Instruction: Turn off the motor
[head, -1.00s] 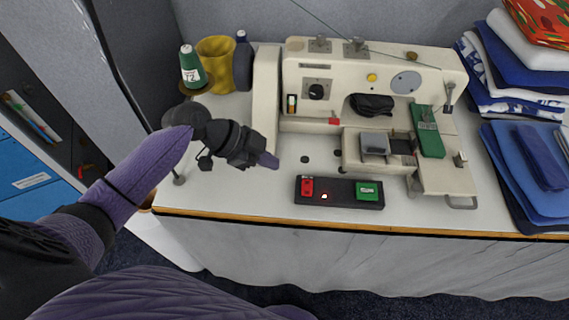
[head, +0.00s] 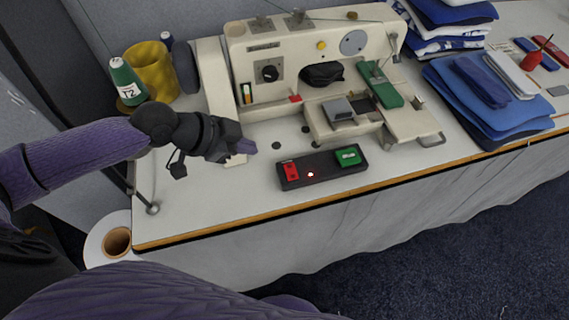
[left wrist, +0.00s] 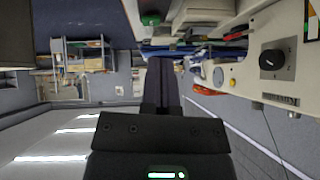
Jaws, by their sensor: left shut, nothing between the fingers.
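A black switch box (head: 322,168) lies near the table's front edge, before the sewing machine (head: 300,60). It has a red button (head: 291,171) on its left, a green button (head: 348,156) on its right and a small lit red lamp between them. My left gripper (head: 247,147) is shut and empty, above the table to the left of the box and apart from it. In the left wrist view its closed fingers (left wrist: 163,85) point toward the room, with the machine's black dial (left wrist: 275,64) at the right. My right gripper is not in view.
A green thread cone (head: 126,82) and a yellow cup (head: 153,72) stand at the back left. Folded blue cloths (head: 490,95) lie on the right. A thin metal post (head: 152,208) stands at the table's left corner. The table before the box is clear.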

